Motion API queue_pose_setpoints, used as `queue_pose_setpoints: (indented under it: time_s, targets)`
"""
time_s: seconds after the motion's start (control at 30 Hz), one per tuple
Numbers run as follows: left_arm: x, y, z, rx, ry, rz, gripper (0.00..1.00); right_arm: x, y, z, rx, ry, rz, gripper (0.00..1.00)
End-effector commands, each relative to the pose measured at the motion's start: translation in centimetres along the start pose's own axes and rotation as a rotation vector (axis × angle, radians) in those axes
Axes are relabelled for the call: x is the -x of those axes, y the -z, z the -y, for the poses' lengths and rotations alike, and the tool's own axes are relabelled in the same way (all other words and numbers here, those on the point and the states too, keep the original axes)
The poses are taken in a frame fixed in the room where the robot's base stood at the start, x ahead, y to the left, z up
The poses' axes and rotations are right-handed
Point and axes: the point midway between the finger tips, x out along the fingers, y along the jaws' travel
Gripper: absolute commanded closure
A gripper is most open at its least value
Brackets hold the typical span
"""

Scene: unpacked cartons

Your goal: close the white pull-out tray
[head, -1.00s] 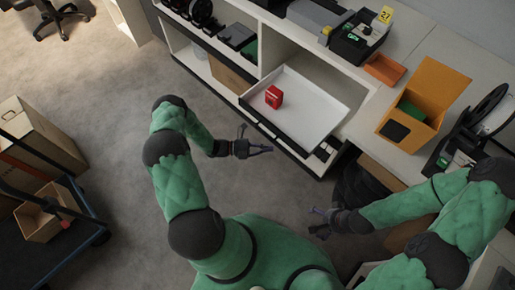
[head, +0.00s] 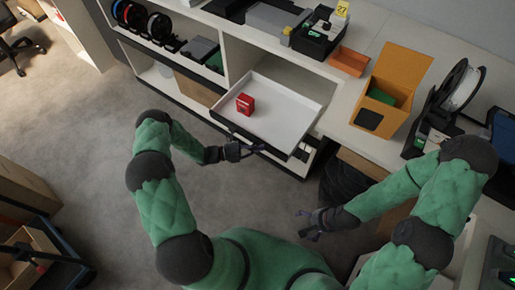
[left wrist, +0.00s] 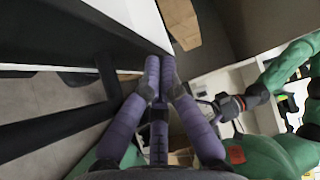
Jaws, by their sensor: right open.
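The white pull-out tray (head: 290,97) sticks out of the white shelf unit, with a dark front edge. A red box (head: 245,104) stands on it towards its left side. My left gripper (head: 262,148) is at the tray's front edge in the head view; I cannot tell whether it touches. In the left wrist view its purple fingers (left wrist: 161,70) point at a dark panel with a pale edge, their tips close together; their grip is unclear. My right gripper (head: 305,224) is open and empty, low in front of the shelf unit.
An orange carton (head: 400,75) and an orange bin (head: 349,61) stand on the white counter right of the tray. A cardboard box (head: 200,88) sits on a shelf left of it. A cart (head: 45,250) stands at lower left. Grey floor before the tray is clear.

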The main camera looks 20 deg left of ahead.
Motion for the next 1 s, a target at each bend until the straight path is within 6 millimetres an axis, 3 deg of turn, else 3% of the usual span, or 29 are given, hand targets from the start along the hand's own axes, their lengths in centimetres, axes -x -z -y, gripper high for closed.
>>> queue_pose_setpoints:
  time_s: [0.27, 0.7, 1.0]
  targets:
    - [-2.5, -2.4, 0.0, -0.004, 0.0, -0.003, 1.0, 0.0, 0.0, 0.0, 0.0, 0.0, 0.0, 0.04]
    - [-10.1, -9.9, 0.0, -0.004, 0.0, -0.003, 1.0, 0.0, 0.0, 0.0, 0.0, 0.0, 0.0, 0.04]
    - [-13.4, -13.2, 0.0, -0.002, 0.001, -0.001, 1.0, 0.0, 0.0, 0.0, 0.0, 0.0, 0.0, 0.04]
